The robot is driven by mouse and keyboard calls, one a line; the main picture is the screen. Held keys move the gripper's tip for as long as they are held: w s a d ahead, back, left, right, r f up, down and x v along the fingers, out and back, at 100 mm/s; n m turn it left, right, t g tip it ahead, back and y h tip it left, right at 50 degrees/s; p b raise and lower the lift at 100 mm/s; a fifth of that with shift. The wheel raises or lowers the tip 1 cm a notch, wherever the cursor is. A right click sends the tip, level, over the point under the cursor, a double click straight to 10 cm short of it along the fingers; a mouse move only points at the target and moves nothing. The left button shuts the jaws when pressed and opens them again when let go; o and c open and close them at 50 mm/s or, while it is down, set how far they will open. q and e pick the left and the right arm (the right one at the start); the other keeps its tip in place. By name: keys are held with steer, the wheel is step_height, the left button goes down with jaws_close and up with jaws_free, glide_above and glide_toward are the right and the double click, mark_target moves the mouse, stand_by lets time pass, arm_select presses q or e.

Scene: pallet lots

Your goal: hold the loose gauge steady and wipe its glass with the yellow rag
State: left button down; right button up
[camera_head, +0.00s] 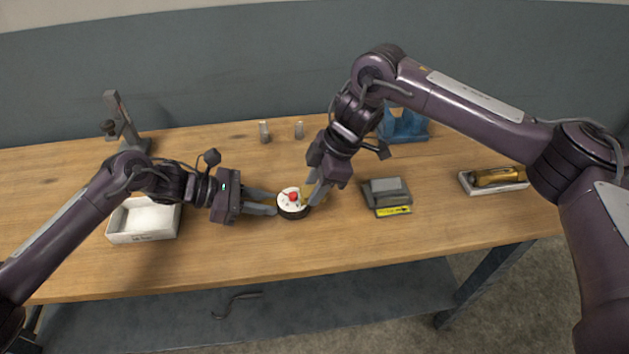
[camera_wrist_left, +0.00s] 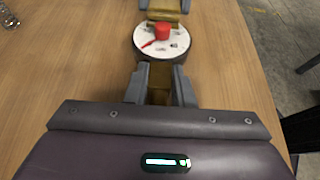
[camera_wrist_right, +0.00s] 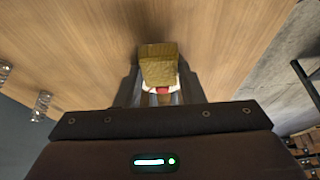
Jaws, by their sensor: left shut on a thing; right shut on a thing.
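The loose gauge (camera_head: 291,210) is round with a dark rim and a white face. It lies face up near the table's front middle, and its face also shows in the left wrist view (camera_wrist_left: 172,46). A red knob-like piece and a red needle show on its face. My left gripper (camera_head: 272,203) is shut on a brownish part at the gauge's left side. My right gripper (camera_head: 318,191) is shut on the yellow rag (camera_wrist_right: 158,66), at the gauge's right edge. The rag hides most of the gauge in the right wrist view. I cannot tell whether rag touches glass.
A white labelled bin (camera_head: 142,238) stands left, below a grey stand (camera_head: 121,113). A grey device (camera_head: 386,190), a blue holder (camera_head: 404,127) and a tray (camera_head: 481,190) with a brass cylinder (camera_head: 497,177) are right. The front edge is clear.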

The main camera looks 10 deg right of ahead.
steer(key=shift+s, duration=0.45)
steer(key=shift+w, duration=0.9)
steer(key=shift+f, duration=0.1)
steer(key=shift+s, duration=0.15)
steer(key=shift+s, duration=0.8)
steer(key=shift+w, duration=0.1)
steer(key=shift+w, duration=0.9)
